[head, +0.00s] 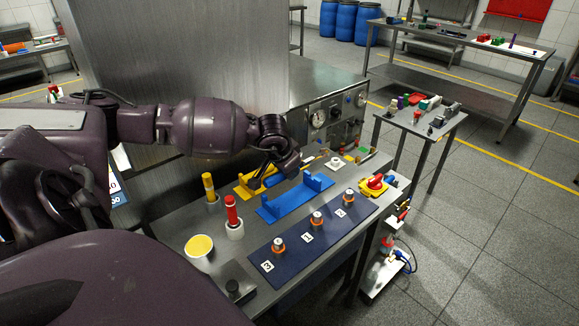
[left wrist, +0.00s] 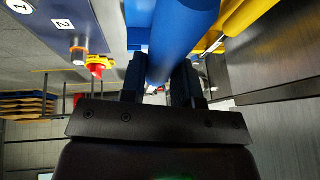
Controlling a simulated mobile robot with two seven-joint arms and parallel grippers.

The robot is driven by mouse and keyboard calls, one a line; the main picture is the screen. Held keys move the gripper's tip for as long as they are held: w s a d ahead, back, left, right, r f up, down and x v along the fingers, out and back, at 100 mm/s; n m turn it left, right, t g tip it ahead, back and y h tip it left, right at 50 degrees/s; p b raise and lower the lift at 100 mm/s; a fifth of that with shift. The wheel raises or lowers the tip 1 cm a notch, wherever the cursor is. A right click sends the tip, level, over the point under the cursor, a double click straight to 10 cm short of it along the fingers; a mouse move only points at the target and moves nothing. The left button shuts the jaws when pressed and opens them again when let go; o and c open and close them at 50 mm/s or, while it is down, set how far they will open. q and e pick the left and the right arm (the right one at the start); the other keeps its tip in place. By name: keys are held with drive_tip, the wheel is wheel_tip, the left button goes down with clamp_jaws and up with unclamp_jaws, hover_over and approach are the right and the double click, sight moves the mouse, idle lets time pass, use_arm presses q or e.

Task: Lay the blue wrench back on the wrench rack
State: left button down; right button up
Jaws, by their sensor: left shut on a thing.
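My left gripper (head: 287,168) hangs over the bench among the racks. In the left wrist view its two fingers (left wrist: 160,82) are shut on the blue wrench (left wrist: 186,35), whose thick blue handle runs up out of the picture. In the head view only a small blue part shows below the gripper (head: 273,181), and the rest of the wrench is hidden. A blue rack (head: 296,201) with raised ends stands just in front of the gripper. A yellow rack (head: 245,190) stands behind it, partly covered by the arm. My right gripper is out of view.
A dark mat (head: 325,228) with three numbered fittings lies in front of the blue rack. A red cylinder (head: 232,212) in a white holder, a yellow cylinder (head: 208,186) and a yellow-topped tub (head: 199,247) stand left. A yellow-and-red device (head: 373,185) is at the right edge.

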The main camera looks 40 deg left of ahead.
use_arm(q)
wheel_tip(320, 180, down, 5)
drive_tip(key=shift+r+b, duration=0.15)
drive_tip(key=shift+b, duration=1.05)
drive_tip(key=shift+f+b, duration=0.55)
drive_tip(key=shift+f, duration=0.3)
drive_tip(key=shift+f, duration=0.25)
drive_tip(key=c, duration=0.8)
unclamp_jaws()
drive_tip(key=p+v, duration=0.1)
drive_tip(key=v, duration=0.8)
drive_tip(key=shift+r, duration=0.3)
drive_tip(key=shift+s+d+r, duration=0.1)
drive_tip(key=shift+s+r, duration=0.25)
drive_tip(key=shift+r, duration=0.15)
